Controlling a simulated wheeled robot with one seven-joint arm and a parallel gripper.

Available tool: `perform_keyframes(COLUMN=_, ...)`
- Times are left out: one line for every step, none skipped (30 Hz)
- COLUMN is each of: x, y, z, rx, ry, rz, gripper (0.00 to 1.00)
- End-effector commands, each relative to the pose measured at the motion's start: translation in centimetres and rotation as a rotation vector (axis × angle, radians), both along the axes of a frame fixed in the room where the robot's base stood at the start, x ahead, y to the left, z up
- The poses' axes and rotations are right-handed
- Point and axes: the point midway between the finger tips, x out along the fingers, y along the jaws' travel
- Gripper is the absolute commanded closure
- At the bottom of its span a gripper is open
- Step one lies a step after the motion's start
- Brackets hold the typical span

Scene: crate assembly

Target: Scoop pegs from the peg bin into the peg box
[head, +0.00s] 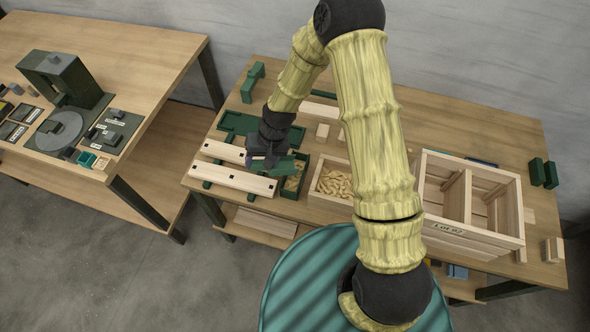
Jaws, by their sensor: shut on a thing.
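My gripper (263,160) is at the left-centre of the workbench, shut on a green tool that looks like a scoop (286,167). The scoop reaches right from the jaws, over a small green box (302,189). This box, seemingly the peg box, has some tan pieces visible in it; the scoop and gripper partly cover it. To its right stands a pale wooden bin (325,201), seemingly the peg bin, holding a heap of tan pegs (334,183). My arm hides its right side. I cannot tell whether pegs lie in the scoop.
Two pale slats with dark holes (236,180) lie on green supports left of the green box. A large divided wooden crate (471,235) stands at the right. Green blocks (543,173) sit at the right edge. A second table (120,60) stands left across a gap.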

Motion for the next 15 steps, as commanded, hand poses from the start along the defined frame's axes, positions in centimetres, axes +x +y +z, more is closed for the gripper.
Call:
perform_keyframes(x=-0.1, y=0.1, z=-0.1, rx=-0.008, ry=0.0, rz=0.002, gripper=0.78)
perform_keyframes(x=-0.1, y=0.2, z=-0.1, rx=-0.015, ry=0.0, rz=0.004, gripper=0.78)
perform_keyframes(x=-0.2, y=0.3, z=-0.3, rx=-0.027, ry=-0.001, rz=0.004, gripper=0.78)
perform_keyframes(x=-0.2, y=0.4, z=-0.4, rx=-0.038, ry=-0.003, rz=0.006, gripper=0.78)
perform_keyframes(x=-0.2, y=0.4, z=-0.5, rx=-0.049, ry=-0.004, rz=0.006, gripper=0.78)
perform_keyframes(x=-0.2, y=0.5, z=-0.6, rx=-0.064, ry=-0.007, rz=0.006, gripper=0.78)
perform_keyframes(x=-0.2, y=0.6, z=-0.7, rx=-0.075, ry=-0.008, rz=0.006, gripper=0.78)
perform_keyframes(x=-0.2, y=0.6, z=-0.8, rx=-0.085, ry=-0.011, rz=0.007, gripper=0.78)
perform_keyframes(x=-0.2, y=0.8, z=-0.9, rx=-0.099, ry=-0.014, rz=0.006, gripper=0.78)
perform_keyframes(x=-0.2, y=0.8, z=-1.0, rx=-0.11, ry=-0.018, rz=0.006, gripper=0.78)
perform_keyframes(x=-0.2, y=0.9, z=-1.1, rx=-0.12, ry=-0.019, rz=0.006, gripper=0.78)
perform_keyframes(x=-0.3, y=0.9, z=-1.3, rx=-0.136, ry=-0.019, rz=0.007, gripper=0.78)
perform_keyframes(x=-0.3, y=1.0, z=-1.4, rx=-0.147, ry=-0.019, rz=0.006, gripper=0.78)
perform_keyframes(x=-0.3, y=1.0, z=-1.5, rx=-0.158, ry=-0.02, rz=0.006, gripper=0.78)
perform_keyframes(x=-0.3, y=1.1, z=-1.7, rx=-0.171, ry=-0.023, rz=0.007, gripper=0.78)
